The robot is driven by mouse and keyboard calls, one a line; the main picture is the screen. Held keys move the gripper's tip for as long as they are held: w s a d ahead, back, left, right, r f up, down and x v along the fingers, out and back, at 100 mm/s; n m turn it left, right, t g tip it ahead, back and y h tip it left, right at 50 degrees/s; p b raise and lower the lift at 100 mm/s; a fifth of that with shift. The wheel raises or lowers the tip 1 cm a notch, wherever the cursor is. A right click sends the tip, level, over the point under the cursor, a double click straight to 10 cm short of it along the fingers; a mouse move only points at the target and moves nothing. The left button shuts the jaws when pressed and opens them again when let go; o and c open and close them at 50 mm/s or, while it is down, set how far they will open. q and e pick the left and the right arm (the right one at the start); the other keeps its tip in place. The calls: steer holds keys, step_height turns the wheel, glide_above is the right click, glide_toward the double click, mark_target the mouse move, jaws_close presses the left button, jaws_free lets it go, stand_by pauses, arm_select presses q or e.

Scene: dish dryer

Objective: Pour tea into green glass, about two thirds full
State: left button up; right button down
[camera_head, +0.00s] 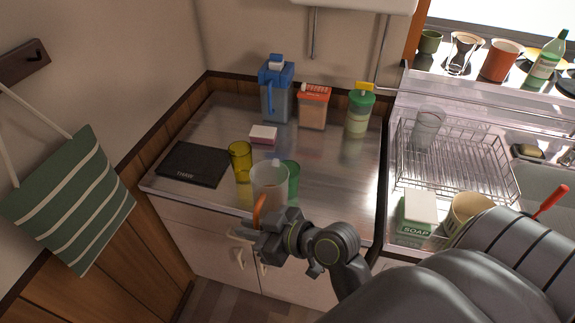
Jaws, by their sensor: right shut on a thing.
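The green glass (293,181) stands on the steel counter near its front edge, partly hidden behind a clear jug (268,184) with an orange handle. My right gripper (258,222) is shut on the jug's orange handle at the front edge of the counter. The jug looks about upright, and it overlaps the green glass in the picture, so I cannot tell whether they touch. I cannot make out any tea in the jug or how full the green glass is. My left gripper is not in view.
A yellow glass (240,161) stands just left of the jug, beside a black mat (193,164). A wire dish rack (460,165) is right. The mid-right counter is clear.

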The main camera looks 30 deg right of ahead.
mark_target(257, 196)
steer(key=shift+w+d+r+m+g+y+p, duration=0.45)
steer(key=shift+r+m+p, duration=0.3)
steer(key=shift+p, duration=0.5)
steer(key=shift+w+d+r+m+g+y+p, duration=0.4)
steer(key=shift+d+r+m+p, duration=0.25)
steer(key=shift+p, duration=0.65)
steer(key=shift+w+d+r+m+g+y+p, duration=0.4)
steer(key=shift+r+m+p, duration=0.4)
steer(key=shift+p, duration=0.45)
steer(key=shift+w+d+m+y, duration=0.15)
steer(key=shift+d+m+y, duration=0.1)
steer(key=shift+m+y, duration=0.25)
steer(key=shift+f, duration=0.1)
steer(key=shift+w+d+f+m+g+y, duration=0.1)
steer(key=shift+w+d+m+g+y, duration=0.15)
steer(key=shift+m+g+y, duration=0.25)
steer(key=shift+r+p, duration=0.25)
steer(key=shift+p, duration=0.2)
steer(key=shift+w+d+r+m+y+p, duration=0.25)
steer(key=shift+r+m+p, duration=0.2)
steer(key=shift+r+p, duration=0.1)
steer(key=shift+w+d+r+m+y+p, duration=0.2)
steer(key=shift+d+r+m+p, duration=0.05)
steer(key=shift+r+m+p, duration=0.25)
stand_by(1.0)
